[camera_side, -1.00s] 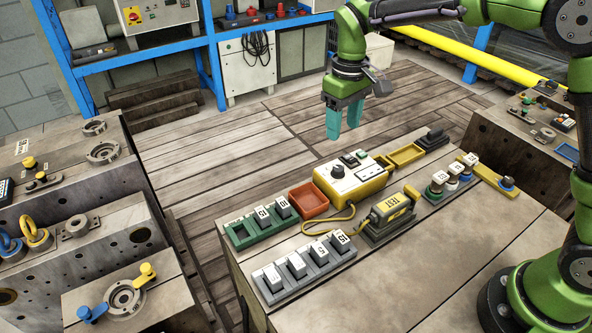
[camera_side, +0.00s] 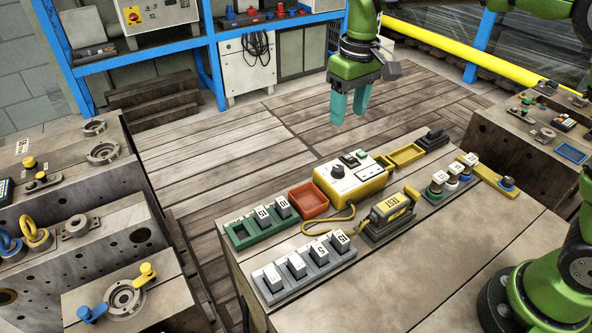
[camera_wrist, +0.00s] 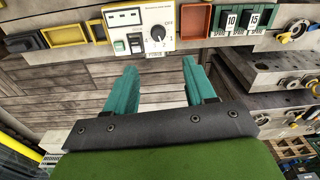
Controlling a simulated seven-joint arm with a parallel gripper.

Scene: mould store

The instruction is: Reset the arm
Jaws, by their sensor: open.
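My gripper (camera_side: 348,106) hangs in the air above and behind the work block, with its two teal fingers pointing down. The fingers are apart with nothing between them. In the wrist view my gripper (camera_wrist: 162,82) also shows its fingers spread and empty. The yellow and white tester box (camera_side: 350,180) stands on the block, below and in front of my gripper. The tester box also shows in the wrist view (camera_wrist: 136,28), beyond the fingertips.
On the block stand a green rack (camera_side: 240,236), a grey rack (camera_side: 290,293), a red tray (camera_side: 308,200), a yellow tray (camera_side: 405,156) and a yellow TEST tool (camera_side: 388,212). A yellow rail (camera_side: 440,43) runs behind. Air around my gripper is clear.

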